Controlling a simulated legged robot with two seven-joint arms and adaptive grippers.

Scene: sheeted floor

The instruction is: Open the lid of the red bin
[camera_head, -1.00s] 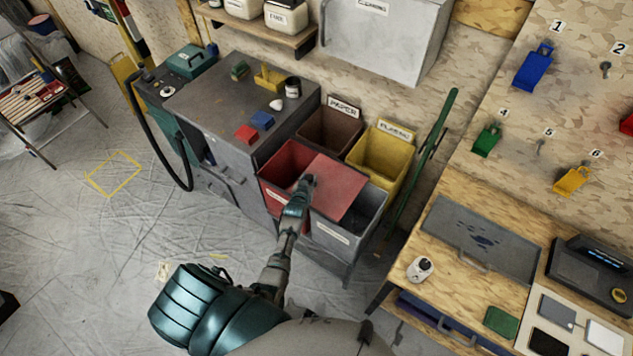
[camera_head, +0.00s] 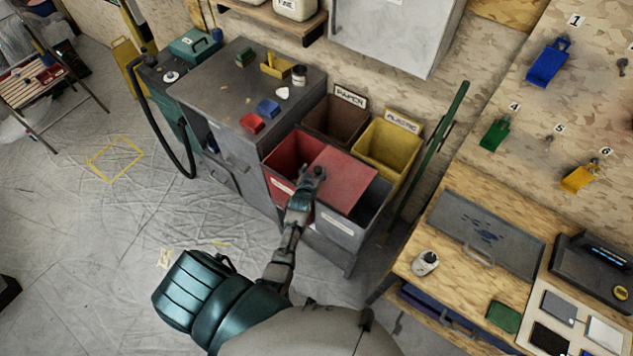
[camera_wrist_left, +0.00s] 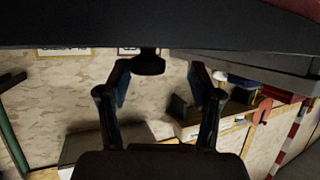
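The red bin (camera_head: 284,165) stands at the front left of a group of bins, and its inside shows on the left. A flat red lid (camera_head: 352,181) lies to the right of that opening, partly over the grey bin. My left gripper (camera_head: 314,173) is at the lid's left part. In the left wrist view, the fingers of my left gripper (camera_wrist_left: 160,70) are spread, with a dark knob (camera_wrist_left: 148,63) between them, closer to the left finger. A dark panel fills the top of that view. Whether a finger touches the knob is unclear. My right gripper is not in view.
A grey bin (camera_head: 347,232) is right of the red one; brown (camera_head: 338,117) and yellow (camera_head: 388,145) bins stand behind. A grey cabinet (camera_head: 215,87) is on the left, a wooden workbench (camera_head: 470,265) on the right. A green pole (camera_head: 437,145) leans nearby.

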